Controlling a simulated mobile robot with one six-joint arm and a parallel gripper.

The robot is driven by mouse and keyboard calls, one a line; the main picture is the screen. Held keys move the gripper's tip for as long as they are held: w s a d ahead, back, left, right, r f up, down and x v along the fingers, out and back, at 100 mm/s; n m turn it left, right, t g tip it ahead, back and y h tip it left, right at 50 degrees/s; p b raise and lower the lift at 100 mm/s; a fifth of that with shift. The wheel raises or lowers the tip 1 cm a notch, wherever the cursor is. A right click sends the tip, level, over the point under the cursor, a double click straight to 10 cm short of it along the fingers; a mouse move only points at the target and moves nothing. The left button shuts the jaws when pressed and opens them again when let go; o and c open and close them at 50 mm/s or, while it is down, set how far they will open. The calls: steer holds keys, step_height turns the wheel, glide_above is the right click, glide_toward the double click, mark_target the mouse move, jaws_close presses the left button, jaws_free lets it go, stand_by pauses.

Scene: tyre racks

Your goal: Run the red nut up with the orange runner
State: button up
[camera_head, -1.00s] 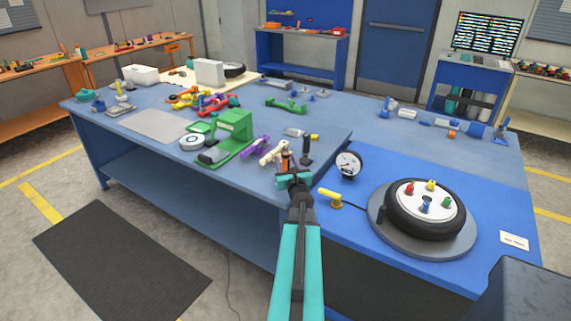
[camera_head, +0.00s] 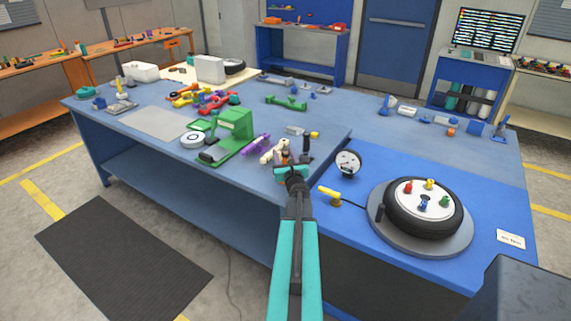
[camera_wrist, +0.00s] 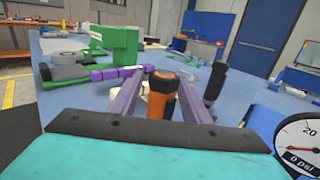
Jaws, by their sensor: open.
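The orange runner (camera_wrist: 162,99), orange with a black top, stands upright on the bench between the two spread fingers of my gripper (camera_wrist: 161,92) in the wrist view. The fingers are open, with gaps at its sides. In the head view my gripper (camera_head: 291,169) is at the bench's near right edge and largely hides the runner. The red nut (camera_head: 408,187) sits on the left of the wheel's white hub (camera_head: 421,204), among yellow, green and blue nuts. The black tyre (camera_head: 392,215) lies flat on a grey disc.
A dark upright handle (camera_wrist: 215,83) stands close right of the runner. A purple part (camera_wrist: 112,73) and a green machine (camera_wrist: 112,45) are to the left. A pressure gauge (camera_head: 347,162) and a yellow-handled tool (camera_head: 329,193) lie between my gripper and the wheel.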

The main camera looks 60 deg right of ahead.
steer(key=shift+c, duration=0.4)
jaws_close()
steer(key=shift+r, duration=0.15)
steer(key=s+a+r, duration=0.2)
steer(key=s, duration=0.4)
steer(key=s+a+r+b, duration=0.1)
steer(key=s+a+r, duration=0.1)
steer(key=s, duration=0.5)
steer(key=shift+a+r, duration=0.35)
steer(key=shift+r, duration=0.05)
steer(key=shift+s, duration=0.1)
